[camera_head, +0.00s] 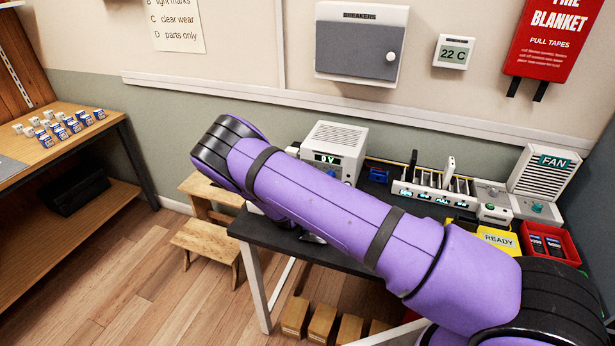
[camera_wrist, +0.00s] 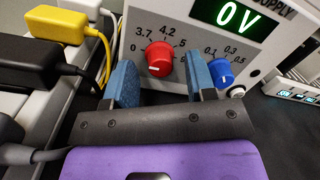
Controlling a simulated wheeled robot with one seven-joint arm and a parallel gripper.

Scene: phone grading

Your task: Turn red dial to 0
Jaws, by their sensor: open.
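The red dial (camera_wrist: 159,58) is on the front of the power supply (camera_wrist: 140,22), with 0, 3.7, 4.2 and 5 printed around it. Its pale mark is at the lower left of its face, on the side of the 0. The green display (camera_wrist: 237,15) reads 0 V. My gripper (camera_wrist: 160,76) is open, with one blue finger on each side of the dial in the wrist view. I cannot tell whether either finger touches it. In the head view the power supply (camera_head: 345,136) stands on the dark table; my arm hides the gripper and the dial.
A blue knob (camera_wrist: 221,72) is close to the right finger. A yellow plug (camera_wrist: 62,24) and black plugs with cables are at the left. In the head view, a charger rack (camera_head: 432,195), a fan (camera_head: 545,172) and a red bin (camera_head: 550,243) stand along the table.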

